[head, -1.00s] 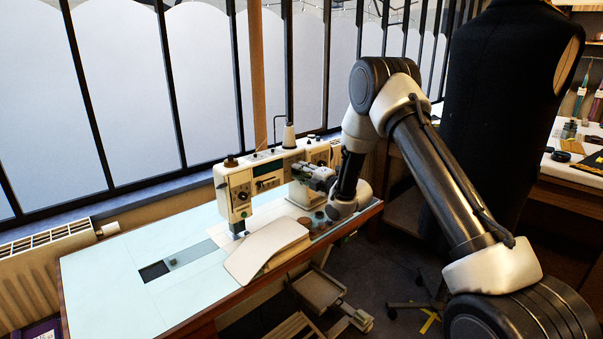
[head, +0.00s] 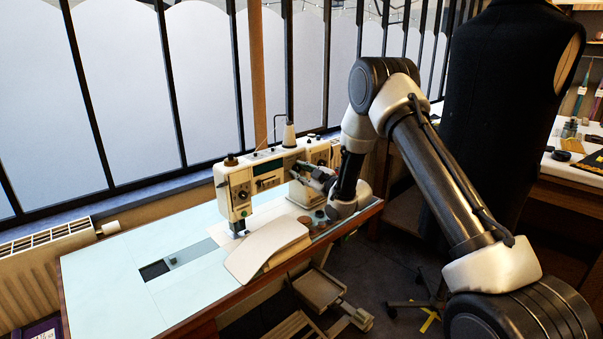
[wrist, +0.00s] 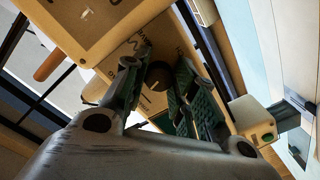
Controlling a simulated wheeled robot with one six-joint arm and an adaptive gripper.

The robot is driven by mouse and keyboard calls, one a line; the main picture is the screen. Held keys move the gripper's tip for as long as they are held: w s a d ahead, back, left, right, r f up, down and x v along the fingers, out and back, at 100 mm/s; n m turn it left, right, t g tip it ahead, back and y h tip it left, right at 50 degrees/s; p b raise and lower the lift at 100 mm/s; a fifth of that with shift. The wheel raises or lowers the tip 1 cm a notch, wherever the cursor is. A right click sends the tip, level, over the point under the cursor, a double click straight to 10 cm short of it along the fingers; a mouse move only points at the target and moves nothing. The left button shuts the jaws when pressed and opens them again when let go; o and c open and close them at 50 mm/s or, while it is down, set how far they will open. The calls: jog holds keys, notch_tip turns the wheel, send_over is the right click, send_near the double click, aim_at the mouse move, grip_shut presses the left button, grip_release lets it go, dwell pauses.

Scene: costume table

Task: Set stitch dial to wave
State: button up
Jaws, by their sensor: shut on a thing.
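The cream sewing machine (head: 243,183) stands on the pale blue table, its front and right pillar facing me. The dark round stitch dial (wrist: 158,75) shows in the wrist view on the machine's tan panel, between my fingertips. My gripper (head: 303,173) is at the machine's right pillar and covers the dial in the head view. In the wrist view my gripper (wrist: 157,70) has one finger on each side of the dial and is shut on it.
A white-topped padded rest (head: 268,248) stands in front of the machine. Thread spools (head: 318,216) lie on the table below my gripper. The left part of the table (head: 105,270) is clear.

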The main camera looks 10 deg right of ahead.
jog(key=m, duration=0.5)
jog(key=shift+f+m, duration=0.15)
jog(key=shift+m, duration=0.25)
jog(key=m, duration=0.5)
jog(key=shift+s+a, duration=0.15)
jog(key=m, duration=0.5)
jog(key=shift+m, duration=0.4)
jog(key=shift+s+a+m, duration=0.1)
jog(key=shift+m, duration=2.2)
jog(key=o, duration=1)
jog(key=shift+o, duration=0.2)
jog(key=v, duration=1.2)
